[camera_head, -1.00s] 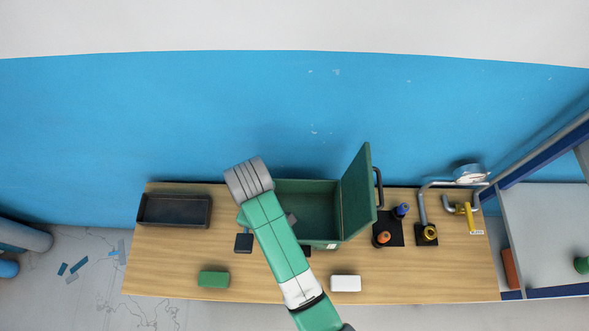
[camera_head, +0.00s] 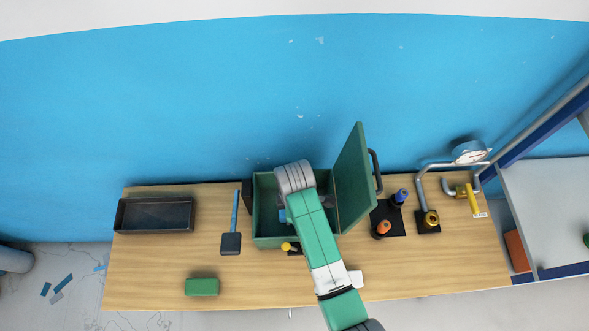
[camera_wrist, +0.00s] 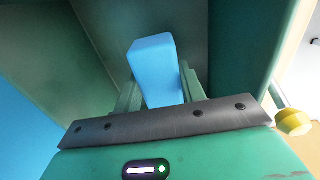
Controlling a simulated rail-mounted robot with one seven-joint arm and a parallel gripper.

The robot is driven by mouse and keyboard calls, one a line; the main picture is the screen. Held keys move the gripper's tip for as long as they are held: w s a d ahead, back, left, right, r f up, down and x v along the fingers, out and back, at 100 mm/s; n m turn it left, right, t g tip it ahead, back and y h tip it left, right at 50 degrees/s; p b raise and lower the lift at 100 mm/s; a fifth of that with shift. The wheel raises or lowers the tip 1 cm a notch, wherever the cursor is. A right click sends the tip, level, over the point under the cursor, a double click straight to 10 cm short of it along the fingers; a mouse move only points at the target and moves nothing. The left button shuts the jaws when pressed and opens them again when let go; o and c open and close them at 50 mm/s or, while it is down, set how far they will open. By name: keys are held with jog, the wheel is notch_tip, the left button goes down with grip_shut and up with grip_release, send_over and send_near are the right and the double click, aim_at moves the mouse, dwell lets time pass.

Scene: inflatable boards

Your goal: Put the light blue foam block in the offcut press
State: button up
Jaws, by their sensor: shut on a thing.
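The light blue foam block (camera_wrist: 154,62) stands between the two fingers of my gripper (camera_wrist: 158,85) in the wrist view, and the gripper is shut on it. In the head view a small part of the light blue block (camera_head: 282,216) shows beside my arm, over the open green box, which I take for the offcut press (camera_head: 265,195). The press has its door (camera_head: 351,182) swung open to the right. Its dark green inner walls surround the block in the wrist view. My arm hides much of the press, and whether the block touches its floor cannot be told.
A dark tray (camera_head: 153,229) lies at the left of the table, with a blue-handled tool (camera_head: 232,240) beside the press. A green block (camera_head: 201,287) and a partly hidden white block (camera_head: 355,278) lie in front. Black stands, pipes and a yellow handle (camera_head: 473,200) occupy the right.

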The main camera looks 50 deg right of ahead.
jog(key=shift+f, duration=1.85)
jog(key=shift+f+b, duration=0.1)
jog(key=shift+b, duration=0.2)
jog(key=o, duration=0.9)
jog(key=shift+o, duration=0.2)
notch_tip(320, 180, up, 12)
jog(key=shift+r+p, duration=0.15)
jog(key=shift+p, duration=0.65)
